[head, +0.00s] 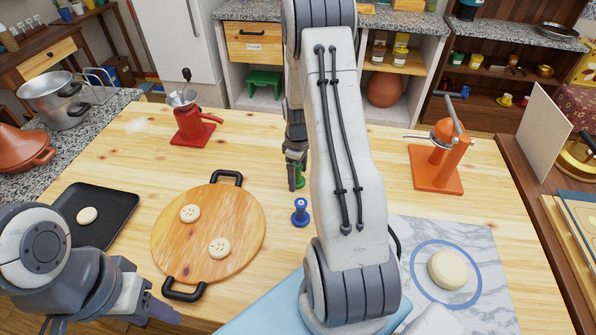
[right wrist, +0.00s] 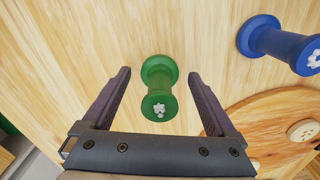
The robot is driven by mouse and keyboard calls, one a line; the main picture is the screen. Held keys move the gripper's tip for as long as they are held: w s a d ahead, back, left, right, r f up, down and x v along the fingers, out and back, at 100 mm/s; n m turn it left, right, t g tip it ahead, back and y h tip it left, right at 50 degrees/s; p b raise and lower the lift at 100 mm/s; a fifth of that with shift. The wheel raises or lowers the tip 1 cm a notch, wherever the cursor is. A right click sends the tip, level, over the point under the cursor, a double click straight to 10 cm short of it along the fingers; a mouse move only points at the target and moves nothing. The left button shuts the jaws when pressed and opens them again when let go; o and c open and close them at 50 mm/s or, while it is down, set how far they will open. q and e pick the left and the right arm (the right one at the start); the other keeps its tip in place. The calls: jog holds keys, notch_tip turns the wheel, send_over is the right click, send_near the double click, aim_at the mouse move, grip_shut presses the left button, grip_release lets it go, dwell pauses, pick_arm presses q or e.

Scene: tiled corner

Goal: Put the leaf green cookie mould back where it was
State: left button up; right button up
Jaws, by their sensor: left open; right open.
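The leaf green cookie mould (right wrist: 160,88) stands on the wooden table between the fingers of my right gripper (right wrist: 160,74) in the right wrist view, with a gap on each side. My right gripper is open, pointing down. In the head view the green mould (head: 300,177) shows just right of my right gripper (head: 294,177), partly hidden by it. A blue cookie mould (head: 300,213) stands nearer to me; it also shows in the right wrist view (right wrist: 280,44). My left gripper (head: 158,311) is open and empty at the table's front left.
A round wooden board (head: 170,245) with black handles and two stamped cookies lies left of the moulds. A black tray (head: 113,222) holds a cookie. A red device (head: 190,120) and an orange press (head: 435,165) stand farther back. Dough (head: 448,269) lies on a marble slab (head: 480,235).

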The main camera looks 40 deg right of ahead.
notch_tip(320, 180, up, 12)
jog(key=shift+r+b, duration=0.15)
jog(key=shift+b, duration=0.85)
jog(key=s+a+r+n, duration=0.1)
jog(key=s+a+r, duration=0.15)
jog(key=a, duration=0.95)
jog(key=s+a+r, duration=0.2)
jog(key=a+r, duration=0.1)
jog(key=a, duration=0.9)
jog(key=s+a, duration=0.5)
jog(key=s, duration=0.3)
jog(key=s+a+y, duration=0.1)
jog(key=s+a, duration=0.4)
jog(key=s, duration=0.3)
jog(key=shift+s+r+n, duration=0.2)
jog(key=shift+s+n, duration=0.15)
jog(key=shift+n, duration=0.05)
